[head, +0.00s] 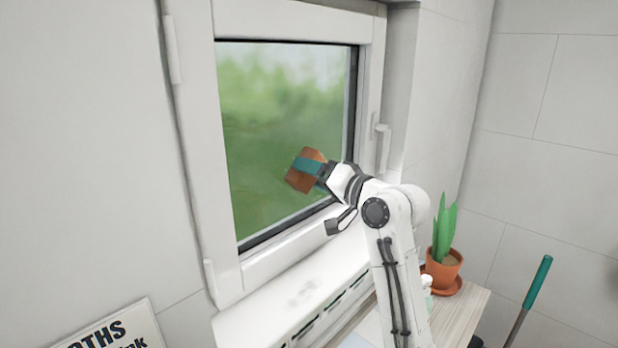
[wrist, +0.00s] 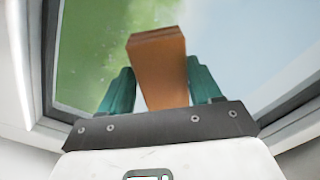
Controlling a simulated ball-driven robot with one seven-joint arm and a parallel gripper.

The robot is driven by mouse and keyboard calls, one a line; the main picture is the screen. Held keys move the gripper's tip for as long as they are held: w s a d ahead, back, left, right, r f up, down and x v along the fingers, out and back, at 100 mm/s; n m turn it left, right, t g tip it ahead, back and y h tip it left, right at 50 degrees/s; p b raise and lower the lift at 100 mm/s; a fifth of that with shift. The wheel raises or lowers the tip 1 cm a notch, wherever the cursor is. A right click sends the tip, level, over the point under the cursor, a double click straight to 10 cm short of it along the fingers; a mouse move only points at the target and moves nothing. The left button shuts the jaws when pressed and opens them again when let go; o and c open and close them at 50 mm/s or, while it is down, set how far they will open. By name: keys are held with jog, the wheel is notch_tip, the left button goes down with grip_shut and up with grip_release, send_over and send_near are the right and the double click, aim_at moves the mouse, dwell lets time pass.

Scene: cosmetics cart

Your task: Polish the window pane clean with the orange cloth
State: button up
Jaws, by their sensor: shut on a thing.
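My gripper (head: 311,167) is shut on the folded orange cloth (head: 297,182) and holds it up in front of the window pane (head: 262,120). In the wrist view the cloth (wrist: 160,68) stands between the two teal fingers of my gripper (wrist: 160,92). The cloth is at the lower right part of the pane in the head view. I cannot tell whether it touches the glass. The pane (wrist: 90,45) shows blurred green through it, with small pale specks at the left in the wrist view.
A white window frame (head: 194,150) with a handle (head: 382,142) surrounds the pane. A sill (head: 285,292) runs below. A potted plant (head: 444,250) stands on a wooden surface at the right, near a teal-handled tool (head: 538,282). A lettered sign (head: 110,335) is at the lower left.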

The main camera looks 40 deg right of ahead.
jog(key=d+b, duration=0.1)
jog(key=d, duration=0.8)
jog(key=shift+d, duration=0.3)
dwell(0.6)
jog(key=shift+s+d+p, duration=0.1)
jog(key=shift+s+p, duration=0.2)
jog(key=shift+s, duration=2.65)
jog(key=shift+s, duration=1.45)
